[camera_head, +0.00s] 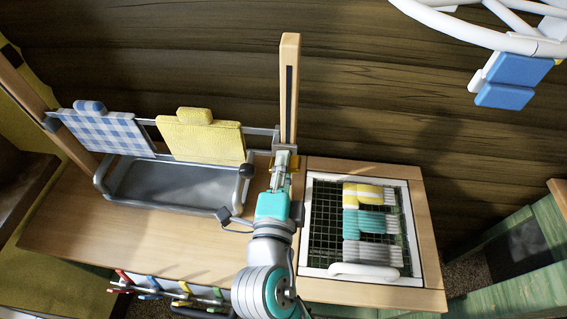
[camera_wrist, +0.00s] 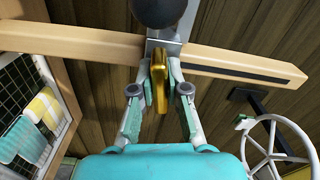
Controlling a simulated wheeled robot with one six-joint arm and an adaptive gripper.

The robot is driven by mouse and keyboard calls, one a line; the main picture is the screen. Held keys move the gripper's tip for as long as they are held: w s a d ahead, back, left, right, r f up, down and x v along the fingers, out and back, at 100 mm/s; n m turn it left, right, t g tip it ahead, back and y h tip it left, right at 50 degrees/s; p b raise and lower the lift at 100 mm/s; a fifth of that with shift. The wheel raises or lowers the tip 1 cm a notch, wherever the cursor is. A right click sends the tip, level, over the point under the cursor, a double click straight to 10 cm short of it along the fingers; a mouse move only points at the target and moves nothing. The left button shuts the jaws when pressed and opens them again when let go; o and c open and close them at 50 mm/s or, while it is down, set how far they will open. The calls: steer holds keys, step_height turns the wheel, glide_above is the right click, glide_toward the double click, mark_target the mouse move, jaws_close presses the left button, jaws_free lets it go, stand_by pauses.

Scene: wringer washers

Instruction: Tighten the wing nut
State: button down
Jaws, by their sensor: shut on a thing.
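The gold wing nut (camera_wrist: 159,80) is in the middle of the wrist view, in front of a grey metal bracket (camera_wrist: 165,50) on the slotted wooden post (camera_wrist: 225,62). My gripper (camera_wrist: 160,88) has a finger on each side of it and is shut on it. In the head view, the post (camera_head: 290,85) stands upright at the back of the wooden bench, with my gripper (camera_head: 282,165) at its foot. Only a bit of the gold nut (camera_head: 294,162) shows there, the rest hidden by my gripper.
Left of my arm is a metal basin (camera_head: 165,188) with a blue checked cloth (camera_head: 108,134) and a yellow cloth (camera_head: 202,138) above it. A white-framed rack (camera_head: 324,230) holding cloths stands right.

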steer(key=shift+m, duration=0.4)
steer(key=c, duration=1.2)
jaws_free()
steer(key=shift+o, duration=0.2)
steer(key=s, duration=0.7)
steer(key=shift+s, duration=0.25)
steer(key=shift+a, duration=0.1)
